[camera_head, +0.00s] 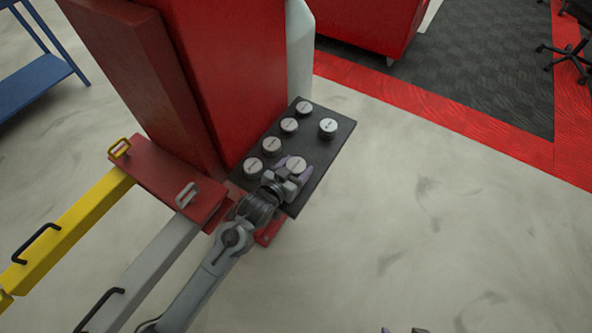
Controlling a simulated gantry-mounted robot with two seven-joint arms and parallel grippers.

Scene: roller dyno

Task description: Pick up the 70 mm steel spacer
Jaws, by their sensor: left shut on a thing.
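Several round steel spacers with pale tops and small dark markings stand on a black tray (343,128); the markings are too small to read, so I cannot tell which one is 70 mm. My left gripper (293,174) is at the tray's near right part, shut on a steel spacer (296,165). The gripper hides the spacer's lower part, and I cannot tell whether it is clear of the tray. Two small grey tips at the bottom edge look like my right gripper (404,331); almost all of it is out of frame.
Other spacers (271,146) stand close to the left gripper. A tall red cabinet (225,70) rises directly left of the tray. Yellow (70,222) and grey (150,270) beams extend at lower left. The floor (430,200) to the right is clear.

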